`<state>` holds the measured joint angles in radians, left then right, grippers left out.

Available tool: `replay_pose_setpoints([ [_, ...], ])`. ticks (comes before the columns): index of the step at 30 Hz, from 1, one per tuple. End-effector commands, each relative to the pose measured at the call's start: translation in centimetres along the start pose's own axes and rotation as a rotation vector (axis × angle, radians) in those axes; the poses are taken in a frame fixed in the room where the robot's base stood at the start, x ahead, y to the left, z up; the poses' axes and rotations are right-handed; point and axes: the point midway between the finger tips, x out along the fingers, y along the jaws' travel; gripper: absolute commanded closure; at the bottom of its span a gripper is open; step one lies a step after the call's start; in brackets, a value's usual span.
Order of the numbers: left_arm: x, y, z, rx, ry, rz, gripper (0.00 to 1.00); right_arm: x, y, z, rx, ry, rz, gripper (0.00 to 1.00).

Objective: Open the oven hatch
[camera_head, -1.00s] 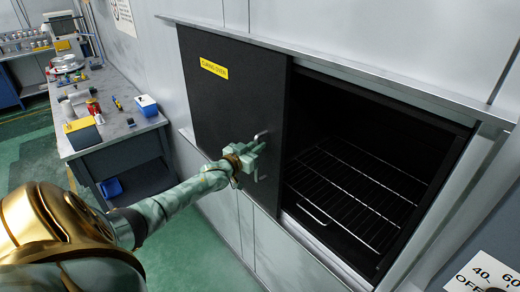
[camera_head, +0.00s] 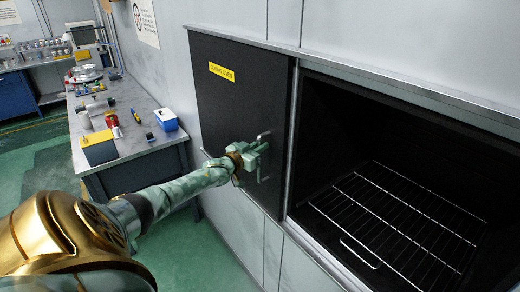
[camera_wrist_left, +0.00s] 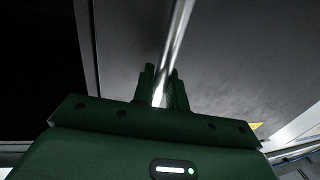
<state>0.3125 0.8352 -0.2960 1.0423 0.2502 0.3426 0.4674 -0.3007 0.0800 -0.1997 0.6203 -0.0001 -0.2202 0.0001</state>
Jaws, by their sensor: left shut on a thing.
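The oven hatch (camera_head: 225,125) is a black sliding panel with a yellow label (camera_head: 221,72). It stands left of the dark oven opening (camera_head: 345,115), and the opening shows uncovered as far as the picture reaches. A metal handle (camera_head: 265,135) sits near the hatch's right edge. My left gripper (camera_head: 257,157) is shut on this handle. In the left wrist view the handle bar (camera_wrist_left: 178,42) runs between the fingers (camera_wrist_left: 161,88). My right gripper is not in view.
A wire rack (camera_head: 400,225) lies inside the oven. A grey workbench (camera_head: 145,140) with a blue box (camera_head: 166,120) and several small items stands at the left. Green floor lies in front of the bench.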

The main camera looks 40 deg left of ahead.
Motion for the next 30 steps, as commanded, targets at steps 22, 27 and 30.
replay_pose_setpoints([
  [22, -0.6, -0.2, -0.1, 0.002, 0.0, -0.003, 0.68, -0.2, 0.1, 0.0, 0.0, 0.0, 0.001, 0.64],
  [27, -3.1, -0.3, -0.1, 0.003, -0.003, -0.003, 0.68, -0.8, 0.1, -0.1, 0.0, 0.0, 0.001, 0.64],
  [30, -5.3, -0.2, 0.0, 0.001, -0.004, -0.003, 0.68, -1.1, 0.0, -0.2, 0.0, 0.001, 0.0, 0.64],
])
